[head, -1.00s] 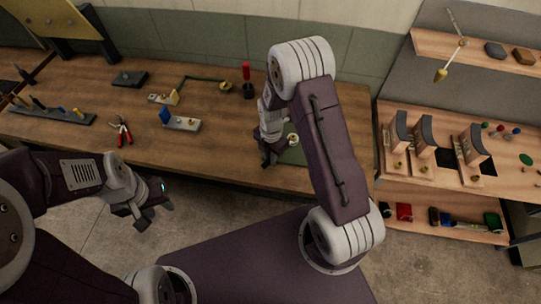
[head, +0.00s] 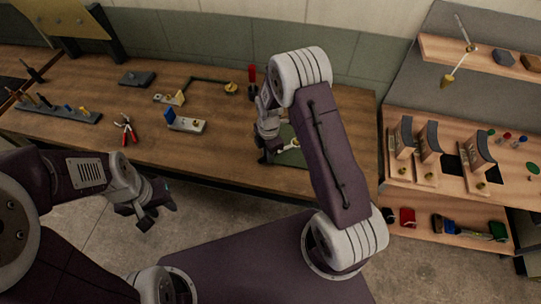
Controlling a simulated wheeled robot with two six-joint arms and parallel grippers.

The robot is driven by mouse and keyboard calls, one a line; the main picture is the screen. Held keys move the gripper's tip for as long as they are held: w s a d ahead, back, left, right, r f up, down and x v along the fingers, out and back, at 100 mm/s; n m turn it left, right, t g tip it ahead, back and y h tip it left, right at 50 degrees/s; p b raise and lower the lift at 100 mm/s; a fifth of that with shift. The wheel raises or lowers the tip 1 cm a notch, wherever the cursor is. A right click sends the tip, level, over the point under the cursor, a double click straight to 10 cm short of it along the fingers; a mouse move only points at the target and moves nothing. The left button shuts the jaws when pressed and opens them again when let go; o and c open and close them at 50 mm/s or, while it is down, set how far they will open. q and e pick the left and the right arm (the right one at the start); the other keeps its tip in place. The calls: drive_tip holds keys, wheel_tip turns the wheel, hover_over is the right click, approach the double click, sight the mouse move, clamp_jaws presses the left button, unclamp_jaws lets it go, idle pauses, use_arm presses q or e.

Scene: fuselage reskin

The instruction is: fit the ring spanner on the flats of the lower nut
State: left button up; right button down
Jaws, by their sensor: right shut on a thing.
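My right gripper (head: 272,156) is low over the green mat (head: 292,159) near the front edge of the workbench, partly hidden behind my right arm. It is shut on a small pale thing (head: 289,147) that sticks out to its right; this looks like the ring spanner, but it is too small to be sure. I cannot pick out the lower nut; my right arm hides part of that area. My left gripper (head: 150,212) hangs in front of the bench over the floor, with its fingers apart and empty.
Red-handled pliers (head: 126,131), a block with a blue part (head: 184,122) and a rack of tools (head: 56,111) lie on the bench (head: 215,150). A red-topped tool (head: 252,78) stands behind my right gripper. Shelves (head: 430,185) with several fixtures are at the right.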

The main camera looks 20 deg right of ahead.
idle(0.3)
drive_tip(key=shift+s+d+n, duration=0.25)
drive_tip(key=shift+s+n, duration=0.55)
drive_tip(key=shift+s, duration=0.05)
idle(0.3)
drive_tip(key=c, duration=1.3)
unclamp_jaws()
drive_tip(key=shift+o, duration=0.2)
wheel_tip(320, 180, up, 5)
drive_tip(key=p, duration=0.4)
